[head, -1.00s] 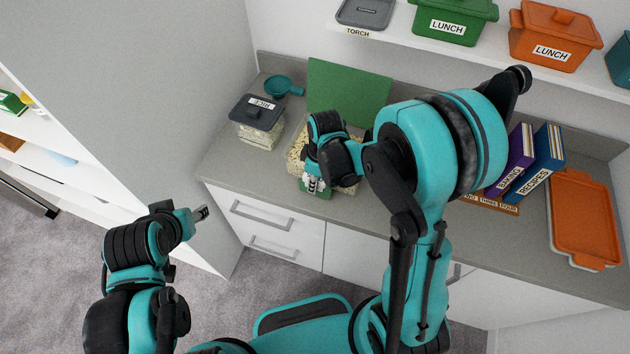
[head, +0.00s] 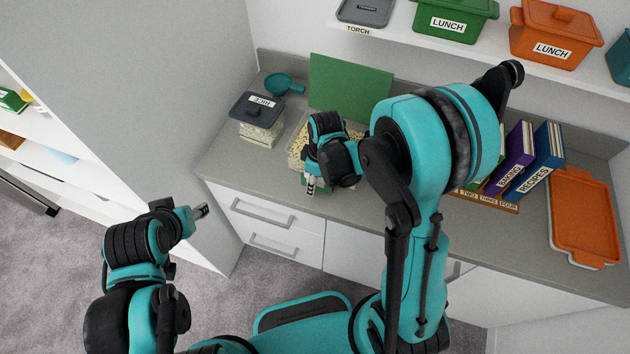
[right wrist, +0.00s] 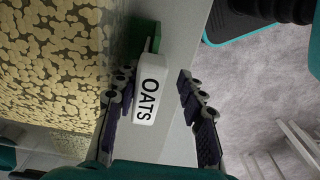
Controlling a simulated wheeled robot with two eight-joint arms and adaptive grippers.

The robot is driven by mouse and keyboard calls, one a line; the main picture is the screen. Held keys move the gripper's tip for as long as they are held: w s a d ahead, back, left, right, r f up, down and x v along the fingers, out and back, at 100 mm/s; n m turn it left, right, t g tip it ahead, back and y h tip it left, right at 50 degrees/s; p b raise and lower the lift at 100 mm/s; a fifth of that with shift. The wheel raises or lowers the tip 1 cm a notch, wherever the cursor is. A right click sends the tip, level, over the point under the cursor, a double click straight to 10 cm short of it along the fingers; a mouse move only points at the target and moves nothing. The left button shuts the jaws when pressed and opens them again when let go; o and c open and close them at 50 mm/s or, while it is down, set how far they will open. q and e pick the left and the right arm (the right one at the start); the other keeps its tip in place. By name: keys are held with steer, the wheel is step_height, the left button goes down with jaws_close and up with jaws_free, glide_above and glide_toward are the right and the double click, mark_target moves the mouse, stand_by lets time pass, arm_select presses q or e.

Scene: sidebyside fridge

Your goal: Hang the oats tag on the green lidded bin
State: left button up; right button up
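The clear bin (head: 296,147) full of pale flakes stands on the counter, with a green lid-like panel (head: 345,84) upright behind it. In the right wrist view its flakes (right wrist: 55,60) show close at the left. The white OATS tag (right wrist: 147,92) is between the fingers of my right gripper (right wrist: 160,100), beside the bin and against a small green part (right wrist: 153,40). The fingers are apart. The tag lies near the left finger, with a clear gap to the right one. Whether it hangs on the bin is unclear. My left gripper (head: 202,211) is away from the counter, its opening unclear.
A grey-lidded bin labelled RICE (head: 260,120) and a teal scoop (head: 282,83) stand left of the flake bin. Books (head: 530,165) and an orange tray (head: 583,220) are at the right. A shelf above holds green (head: 455,18) and orange (head: 553,38) LUNCH bins.

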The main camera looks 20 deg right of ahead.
steer(key=r, duration=0.8)
steer(key=d+r, duration=0.1)
steer(key=r, duration=0.3)
steer(key=shift+s, duration=0.25)
steer(key=shift+s+d+f+b, duration=0.1)
steer(key=shift+s+b, duration=0.1)
steer(key=shift+b, duration=0.15)
steer(key=s+d+f+m+t+b, duration=0.1)
steer(key=s+f+m+t+b, duration=0.1)
steer(key=s+m+t+b, duration=0.1)
steer(key=s+d+f+m+t+h+b, duration=0.1)
steer(key=s+d+f+m+t+b, duration=0.1)
steer(key=s+m+b, duration=0.4)
steer(key=shift+s+d+f+m+t+b, duration=0.15)
steer(key=shift+d+f+m+t+b, duration=0.25)
steer(key=shift+m+t, duration=0.45)
steer(key=shift+a+f, duration=0.1)
stand_by(0.3)
